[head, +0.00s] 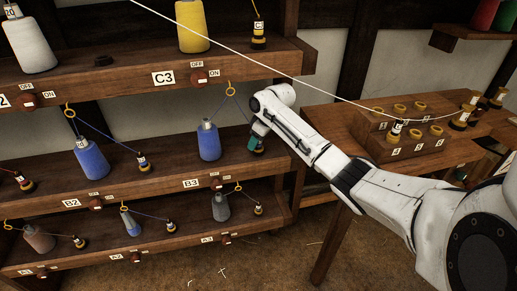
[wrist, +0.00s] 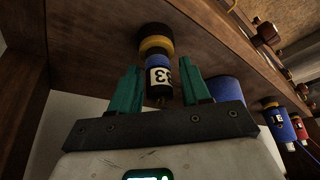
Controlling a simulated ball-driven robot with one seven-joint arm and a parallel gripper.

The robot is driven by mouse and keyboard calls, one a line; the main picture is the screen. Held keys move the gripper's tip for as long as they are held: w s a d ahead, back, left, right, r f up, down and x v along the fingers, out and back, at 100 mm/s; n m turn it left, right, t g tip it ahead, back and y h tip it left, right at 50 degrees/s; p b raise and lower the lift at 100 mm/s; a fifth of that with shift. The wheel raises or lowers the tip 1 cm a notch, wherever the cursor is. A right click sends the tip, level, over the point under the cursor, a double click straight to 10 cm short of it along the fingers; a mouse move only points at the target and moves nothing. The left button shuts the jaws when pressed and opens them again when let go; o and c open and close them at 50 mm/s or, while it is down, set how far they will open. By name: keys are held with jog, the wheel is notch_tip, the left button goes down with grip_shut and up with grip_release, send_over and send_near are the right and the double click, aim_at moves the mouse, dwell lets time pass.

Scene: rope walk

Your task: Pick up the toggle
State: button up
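The toggle labelled B3 (wrist: 160,72) is a small blue peg with a white label, a yellow band and a black base. It stands on the wooden shelf (wrist: 90,38), seen upside down in the wrist view. My gripper (wrist: 160,88) has its two teal fingers on either side of the toggle, with small gaps showing. The fingers look open and not pressed on it. In the head view my gripper (head: 255,141) is at the right end of the middle shelf and hides most of the toggle there.
A blue cone bobbin (head: 208,142) stands left of my gripper, with a cord running from a yellow ring (head: 230,88) above it. The upper shelf (head: 130,68) is overhead. Other bobbins and toggles line the shelves. A table (head: 345,125) with a socketed block stands right.

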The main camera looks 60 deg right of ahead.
jog(key=c, duration=0.7)
jog(key=shift+c, duration=0.2)
